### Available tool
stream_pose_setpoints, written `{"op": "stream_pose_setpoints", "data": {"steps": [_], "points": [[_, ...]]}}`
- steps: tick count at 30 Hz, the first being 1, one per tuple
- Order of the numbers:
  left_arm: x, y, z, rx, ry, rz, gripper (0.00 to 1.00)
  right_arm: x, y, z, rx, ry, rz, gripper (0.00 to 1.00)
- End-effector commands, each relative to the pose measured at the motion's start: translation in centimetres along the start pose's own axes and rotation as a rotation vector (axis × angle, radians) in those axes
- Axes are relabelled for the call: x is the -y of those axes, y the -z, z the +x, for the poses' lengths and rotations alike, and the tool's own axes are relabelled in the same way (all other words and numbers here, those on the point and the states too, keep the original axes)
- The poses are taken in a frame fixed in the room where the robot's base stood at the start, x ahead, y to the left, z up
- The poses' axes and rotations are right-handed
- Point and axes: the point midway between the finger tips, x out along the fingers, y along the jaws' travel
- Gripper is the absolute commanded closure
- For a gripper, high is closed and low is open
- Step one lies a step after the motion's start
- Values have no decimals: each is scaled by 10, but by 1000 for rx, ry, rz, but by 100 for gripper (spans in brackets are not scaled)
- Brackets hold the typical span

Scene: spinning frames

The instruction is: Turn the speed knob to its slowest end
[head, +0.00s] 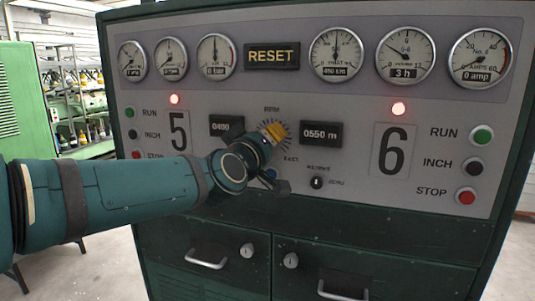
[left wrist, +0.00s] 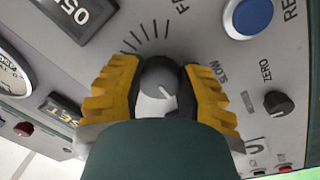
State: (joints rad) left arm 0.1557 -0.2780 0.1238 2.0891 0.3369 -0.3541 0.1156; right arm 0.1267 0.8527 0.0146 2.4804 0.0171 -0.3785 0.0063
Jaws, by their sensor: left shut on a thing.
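The speed knob (left wrist: 158,76) is a round grey knob with a dark rim and a short white pointer line, seen in the left wrist view. The line points to the lower right of that picture. Tick marks fan out above it, and a SLOW label (left wrist: 216,71) is to its right. My left gripper (left wrist: 159,88) has its yellow-padded fingers on both sides of the knob, shut on it. In the head view my left gripper (head: 271,133) is at the panel's middle and hides the knob. My right gripper is not in view.
The grey panel has a 0480 display (head: 227,126) and a 0550 m display (head: 321,134) on either side of the dial. A blue button (left wrist: 247,16) is near the dial. Gauges line the top.

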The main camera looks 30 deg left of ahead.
Motion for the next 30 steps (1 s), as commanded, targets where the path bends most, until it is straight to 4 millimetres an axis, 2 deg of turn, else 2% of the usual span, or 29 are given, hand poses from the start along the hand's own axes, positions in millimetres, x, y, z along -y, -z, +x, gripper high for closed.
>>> {"op": "stream_pose_setpoints", "data": {"steps": [1, 6, 18, 30], "points": [[2, -3, 0, -2, -2, -43, 100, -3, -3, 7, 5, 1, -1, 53], [2, -3, 0, -13, -4, -205, 100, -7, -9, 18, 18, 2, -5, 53], [0, -3, 0, -38, -8, -563, 100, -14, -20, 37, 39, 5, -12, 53], [0, -2, 0, -54, -11, -779, 100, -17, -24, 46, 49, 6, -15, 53]]}}
